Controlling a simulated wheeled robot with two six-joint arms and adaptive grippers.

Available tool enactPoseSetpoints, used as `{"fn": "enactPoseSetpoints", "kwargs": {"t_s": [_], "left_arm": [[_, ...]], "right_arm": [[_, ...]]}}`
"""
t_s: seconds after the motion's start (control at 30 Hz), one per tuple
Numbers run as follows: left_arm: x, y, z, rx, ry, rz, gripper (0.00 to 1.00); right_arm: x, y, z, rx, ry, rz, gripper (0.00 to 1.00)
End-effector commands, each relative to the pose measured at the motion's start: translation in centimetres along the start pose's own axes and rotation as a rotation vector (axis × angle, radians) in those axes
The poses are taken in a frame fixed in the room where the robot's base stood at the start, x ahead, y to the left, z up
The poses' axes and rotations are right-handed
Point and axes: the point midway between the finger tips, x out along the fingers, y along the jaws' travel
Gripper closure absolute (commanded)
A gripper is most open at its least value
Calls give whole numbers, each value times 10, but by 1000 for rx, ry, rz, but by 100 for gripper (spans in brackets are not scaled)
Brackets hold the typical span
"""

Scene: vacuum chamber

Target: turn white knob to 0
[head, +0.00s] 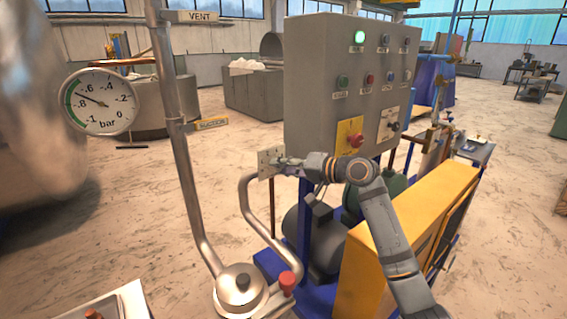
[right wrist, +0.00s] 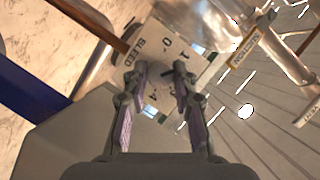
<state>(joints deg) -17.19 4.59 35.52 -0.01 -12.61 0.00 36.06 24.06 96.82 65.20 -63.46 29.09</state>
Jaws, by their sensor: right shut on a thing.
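A small pale plate (head: 264,160) marked BLEED is beside the left edge of the grey control box, at the tip of my right arm. In the right wrist view this plate (right wrist: 176,42) shows tilted, with the word BLEED and marks including 0. My right gripper (head: 279,164) is at the plate, and in the right wrist view its two fingers (right wrist: 158,72) reach over the plate with a narrow gap. It is shut on the white knob, which blends into the plate and is mostly hidden, so its pointing direction cannot be told. My left gripper is not in view.
The control box (head: 310,75) carries lamps, buttons and a red switch on yellow (head: 351,138). A bent pipe (head: 247,205) runs close below the plate. A gauge (head: 100,101) has its needle between -.6 and -.8. A yellow housing (head: 400,240) stands beside my right arm.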

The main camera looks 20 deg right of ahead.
Motion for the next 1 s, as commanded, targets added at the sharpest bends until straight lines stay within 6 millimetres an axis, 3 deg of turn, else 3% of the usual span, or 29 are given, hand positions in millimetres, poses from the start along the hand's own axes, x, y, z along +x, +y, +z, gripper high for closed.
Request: {"fn": "enactPoseSetpoints", "kwargs": {"t_s": [0.5, 1.0], "left_arm": [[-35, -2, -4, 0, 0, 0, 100], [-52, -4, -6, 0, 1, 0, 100]], "right_arm": [[0, -3, 2, -447, -9, 190, 100], [1, -2, 5, -795, -11, 334, 100]]}}
